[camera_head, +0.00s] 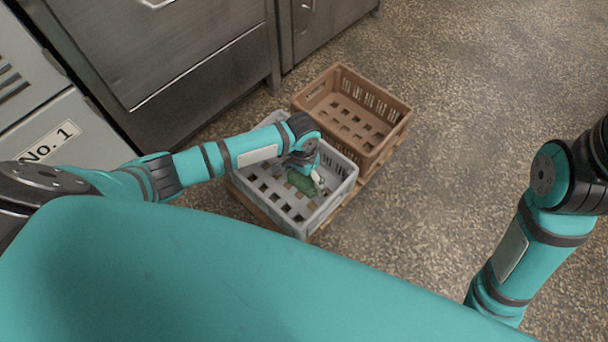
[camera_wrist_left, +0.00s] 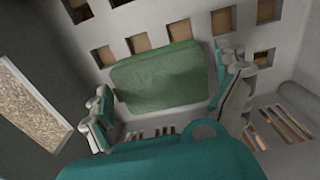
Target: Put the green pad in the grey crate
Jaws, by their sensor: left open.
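The green pad (camera_head: 299,182) is inside the grey crate (camera_head: 333,203), low over its slotted floor, and appears to lie on it. My left gripper (camera_head: 316,178) reaches down into the crate just above the pad. In the left wrist view the pad (camera_wrist_left: 160,77) shows between the two spread fingers of the left gripper (camera_wrist_left: 166,76), with a gap visible beside them. The left gripper is open. My right arm shows at the right edge of the head view, but its gripper is out of view.
A brown crate (camera_head: 385,105) stands right behind the grey crate. Both stand on a low wooden pallet (camera_head: 322,232). Steel cabinets (camera_head: 170,45) rise at the back left. The speckled floor (camera_head: 490,90) to the right is clear.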

